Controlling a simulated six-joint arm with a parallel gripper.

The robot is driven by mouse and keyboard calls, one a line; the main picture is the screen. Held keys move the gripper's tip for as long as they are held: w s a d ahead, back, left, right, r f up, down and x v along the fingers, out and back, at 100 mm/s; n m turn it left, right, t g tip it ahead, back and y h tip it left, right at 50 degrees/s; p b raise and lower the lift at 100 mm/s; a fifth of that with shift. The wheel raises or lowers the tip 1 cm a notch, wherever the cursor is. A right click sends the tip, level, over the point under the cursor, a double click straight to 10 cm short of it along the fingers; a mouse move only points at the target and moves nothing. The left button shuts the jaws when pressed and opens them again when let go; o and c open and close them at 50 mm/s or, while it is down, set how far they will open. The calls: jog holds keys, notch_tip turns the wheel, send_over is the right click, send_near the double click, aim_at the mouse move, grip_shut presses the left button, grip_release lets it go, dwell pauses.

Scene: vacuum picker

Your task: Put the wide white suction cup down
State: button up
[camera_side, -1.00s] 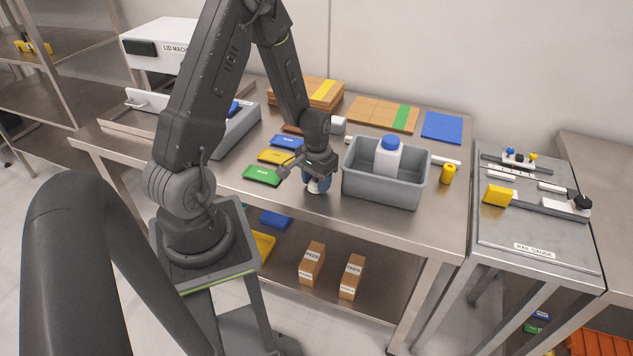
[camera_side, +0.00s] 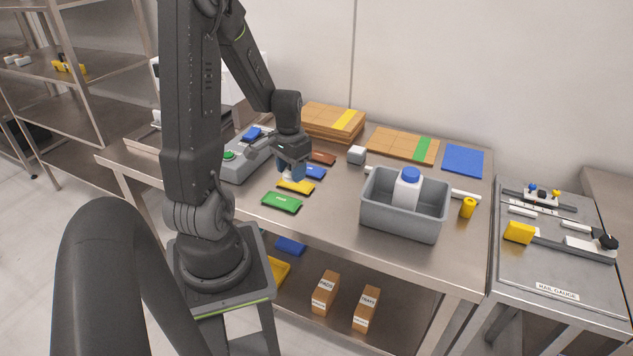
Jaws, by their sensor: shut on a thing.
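My gripper (camera_side: 290,171) is shut on the wide white suction cup (camera_side: 289,177), a small white piece showing low between the bluish fingertips. Much of the cup is hidden by the fingers. My gripper is low over the row of coloured pads, by the yellow pad (camera_side: 296,187) and the blue pad (camera_side: 314,172). I cannot tell whether the cup touches a pad. The green pad (camera_side: 282,202) lies nearer the table's front edge, and the red-brown pad (camera_side: 322,158) lies behind.
A grey bin (camera_side: 384,216) with a blue-capped white bottle (camera_side: 407,188) stands to the right. A grey box (camera_side: 238,169) with green and blue parts is left.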

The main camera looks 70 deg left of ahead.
jog(key=w+a, duration=0.5)
jog(key=a, duration=0.5)
send_over(340, 184)
jog(key=shift+m, duration=0.3)
notch_tip(340, 184, down, 7)
jog(key=shift+r, duration=0.2)
jog(key=shift+f, duration=2.05)
jog(key=o, duration=0.9)
jog(key=shift+f, duration=0.1)
